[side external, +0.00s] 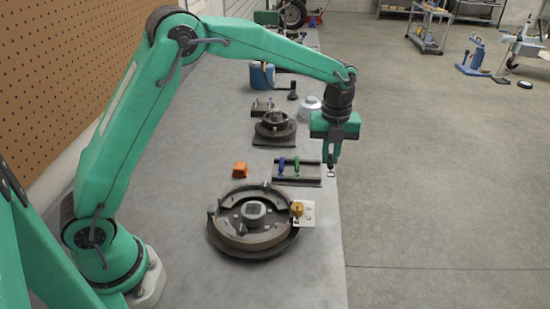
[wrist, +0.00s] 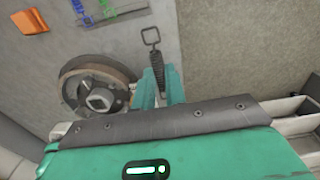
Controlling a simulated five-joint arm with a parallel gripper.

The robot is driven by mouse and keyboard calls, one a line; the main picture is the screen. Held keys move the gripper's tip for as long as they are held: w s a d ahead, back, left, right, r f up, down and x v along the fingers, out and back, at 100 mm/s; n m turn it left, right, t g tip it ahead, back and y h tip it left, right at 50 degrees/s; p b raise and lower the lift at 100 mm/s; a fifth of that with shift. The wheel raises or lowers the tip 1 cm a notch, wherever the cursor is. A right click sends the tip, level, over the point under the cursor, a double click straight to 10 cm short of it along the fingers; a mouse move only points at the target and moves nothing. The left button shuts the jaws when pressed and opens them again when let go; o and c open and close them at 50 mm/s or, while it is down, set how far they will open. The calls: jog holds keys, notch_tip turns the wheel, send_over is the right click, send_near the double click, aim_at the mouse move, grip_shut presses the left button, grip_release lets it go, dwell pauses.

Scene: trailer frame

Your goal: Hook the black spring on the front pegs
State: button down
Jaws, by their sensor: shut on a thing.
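The black spring (wrist: 157,62) hangs from my gripper, with its square wire loop (wrist: 150,36) sticking out past the jaws in the wrist view. In the side view my gripper (side external: 331,160) points down near the bench's right edge, and the loop (side external: 331,171) shows just below it. My gripper is shut on the spring, above and beside the spring holder. A large round brake assembly (side external: 253,246) lies on the bench nearer the side camera, left of and apart from my gripper. Its pegs are too small to tell apart.
The dark holder (side external: 310,180) carries a blue spring (side external: 281,166) and a green spring (side external: 297,166). An orange block (side external: 240,170) lies left of it. A smaller brake assembly (side external: 275,124) stands behind. A white plate (side external: 307,220) with a yellow knob (side external: 297,208) adjoins the large assembly.

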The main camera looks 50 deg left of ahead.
aim_at(329, 159)
jog(key=shift+r, duration=0.2)
jog(key=shift+r, duration=1.4)
jog(key=shift+s, duration=0.1)
jog(key=s+f, duration=0.2)
jog(key=s, duration=0.6)
jog(key=s+a+f, duration=0.1)
jog(key=s+f, duration=0.1)
jog(key=s, duration=0.5)
jog(key=shift+s+f, duration=0.35)
jog(key=shift+f, duration=0.05)
jog(key=shift+a+f, duration=0.1)
jog(key=shift+f, duration=0.1)
jog(key=shift+f, duration=2.3)
jog(key=shift+f, duration=0.8)
dwell(1.1)
